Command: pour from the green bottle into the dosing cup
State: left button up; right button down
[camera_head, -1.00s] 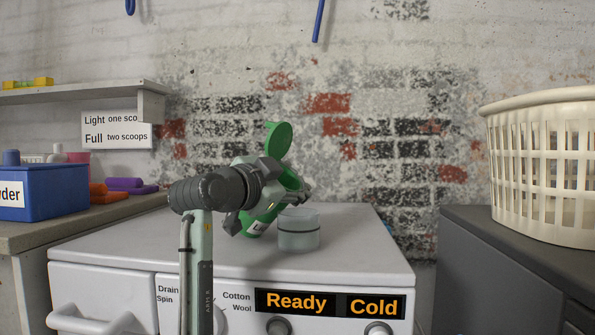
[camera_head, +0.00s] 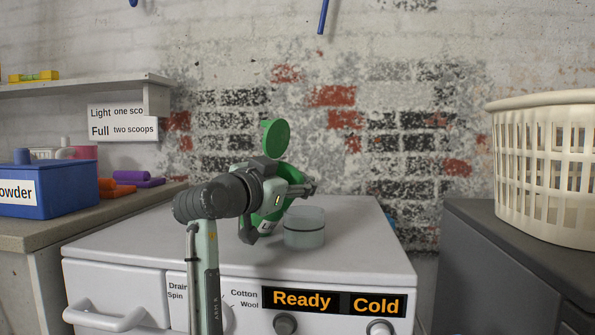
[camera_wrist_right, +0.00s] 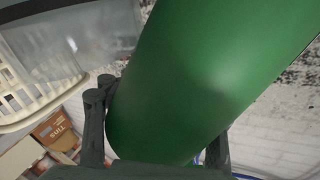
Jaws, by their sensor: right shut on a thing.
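The green bottle (camera_head: 265,205) is tilted above the washing machine's top, with a white label low on it. A green disc (camera_head: 275,138) stands above the gripper; I cannot tell which part of the bottle it is. My right gripper (camera_head: 285,190) is shut on the bottle and hides its middle. In the wrist view the bottle (camera_wrist_right: 200,80) fills the space between the fingers. The translucent dosing cup (camera_head: 304,232) stands upright on the machine, close beside the bottle, with a dark line around it. It also shows in the wrist view (camera_wrist_right: 85,40). The bottle's mouth is hidden. My left gripper is out of view.
The washing machine (camera_head: 370,238) has a lit panel reading Ready and Cold. A blue powder box (camera_head: 60,190) and rolled cloths (camera_head: 135,178) are on the left counter. A cream basket (camera_head: 545,165) stands on the right. The machine's top right of the cup is clear.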

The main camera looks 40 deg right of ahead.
jog(key=shift+d+f, duration=0.25)
jog(key=shift+f, duration=0.65)
jog(key=shift+w+d+r+p, duration=0.1)
jog(key=shift+d+r+p, duration=0.05)
jog(key=shift+r+p, duration=0.6)
jog(key=shift+d+r+p, duration=0.1)
jog(key=shift+r+p, duration=0.5)
jog(key=shift+r, duration=0.2)
jog(key=shift+a+r+p, duration=0.15)
jog(key=shift+r+p, duration=0.35)
jog(key=shift+r, duration=0.55)
